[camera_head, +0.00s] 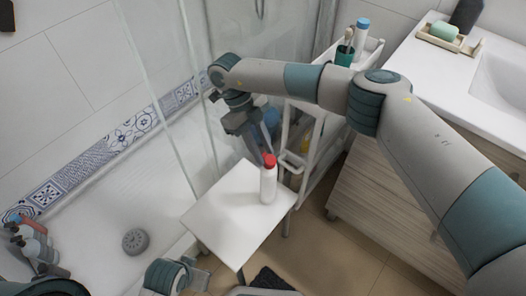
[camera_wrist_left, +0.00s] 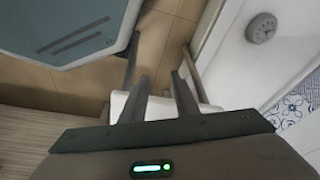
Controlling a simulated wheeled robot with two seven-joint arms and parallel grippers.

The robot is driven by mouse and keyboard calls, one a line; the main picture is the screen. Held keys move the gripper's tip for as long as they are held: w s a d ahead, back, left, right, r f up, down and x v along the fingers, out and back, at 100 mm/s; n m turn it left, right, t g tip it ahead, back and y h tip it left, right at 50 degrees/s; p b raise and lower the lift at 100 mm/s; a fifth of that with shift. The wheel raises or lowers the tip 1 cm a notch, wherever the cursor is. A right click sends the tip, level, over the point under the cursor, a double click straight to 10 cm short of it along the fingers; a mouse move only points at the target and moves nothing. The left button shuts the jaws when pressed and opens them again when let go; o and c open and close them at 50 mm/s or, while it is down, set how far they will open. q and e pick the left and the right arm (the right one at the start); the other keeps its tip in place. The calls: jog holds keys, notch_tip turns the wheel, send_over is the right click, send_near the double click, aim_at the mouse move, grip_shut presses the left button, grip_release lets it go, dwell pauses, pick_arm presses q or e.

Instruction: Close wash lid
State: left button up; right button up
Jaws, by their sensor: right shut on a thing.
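A white wash bottle (camera_head: 268,186) with a red lid (camera_head: 269,160) stands upright on a small white stool (camera_head: 222,208). My right gripper (camera_head: 267,151) reaches down from above and is shut on the red lid, with its dark fingers at the lid's top. Whether the lid is fully seated cannot be told at this size. My left gripper shows in the left wrist view (camera_wrist_left: 159,78) with its two dark fingers apart and nothing between them. It is low, near the stool's front; part of the white stool top shows behind its fingers.
A white cart (camera_head: 305,120) stands behind the bottle, with a green cup (camera_head: 344,56) and a blue-capped bottle (camera_head: 361,34) on top. A washbasin counter (camera_head: 440,75) is at the right. The glass-sided shower tray (camera_head: 100,235) lies at the left. The stool top around the bottle is clear.

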pick_arm(q)
jog(key=shift+b+v, duration=0.3)
jog(key=shift+v, duration=1.2)
pick_arm(e)
jog(key=shift+f, duration=0.1)
jog(key=o, duration=1.1)
jog(key=shift+r, duration=0.45)
pick_arm(q)
jog(key=shift+w+d+t, duration=0.3)
jog(key=shift+d, duration=0.05)
pick_arm(e)
jog(key=s+d+r, duration=0.1)
jog(key=d+r, duration=0.2)
jog(key=s+d+r, duration=0.2)
jog(key=d+r, duration=0.1)
jog(key=d, duration=0.1)
jog(key=s+d+r, duration=0.2)
jog(key=d+r, duration=0.1)
jog(key=r, duration=0.1)
jog(key=shift+d+r, duration=0.1)
jog(key=shift+d, duration=0.15)
pick_arm(q)
jog(key=shift+c, duration=0.4)
